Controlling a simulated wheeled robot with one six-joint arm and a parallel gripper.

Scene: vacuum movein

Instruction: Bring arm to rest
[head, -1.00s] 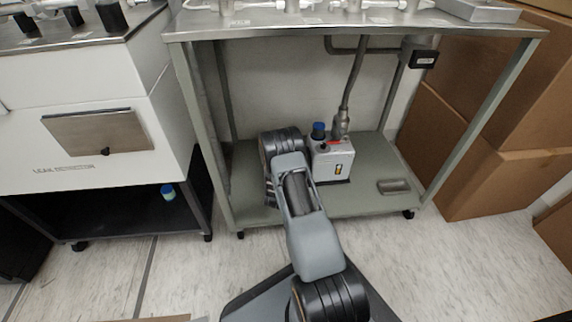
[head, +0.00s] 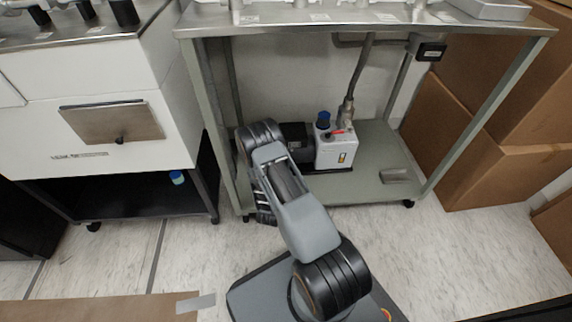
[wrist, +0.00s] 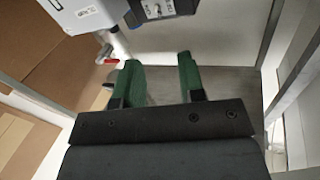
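My gripper (wrist: 160,80) shows two green fingers standing apart in the wrist view, with nothing between them. In the head view my grey and black arm reaches forward to the left front of the cart, and my fingers are hidden there. The vacuum pump, a white box with a blue cap and a black motor, (head: 338,150) stands upright on the cart's lower shelf, to the right of my arm. Part of the pump (wrist: 92,12) shows at the top left of the wrist view, apart from my fingers.
The green-grey metal cart (head: 400,198) has legs close around my arm and a steel top above. A white cabinet (head: 95,160) stands left. Cardboard boxes (head: 470,165) stack at right. Another cardboard surface (head: 90,308) lies at the lower left. Floor is clear in front.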

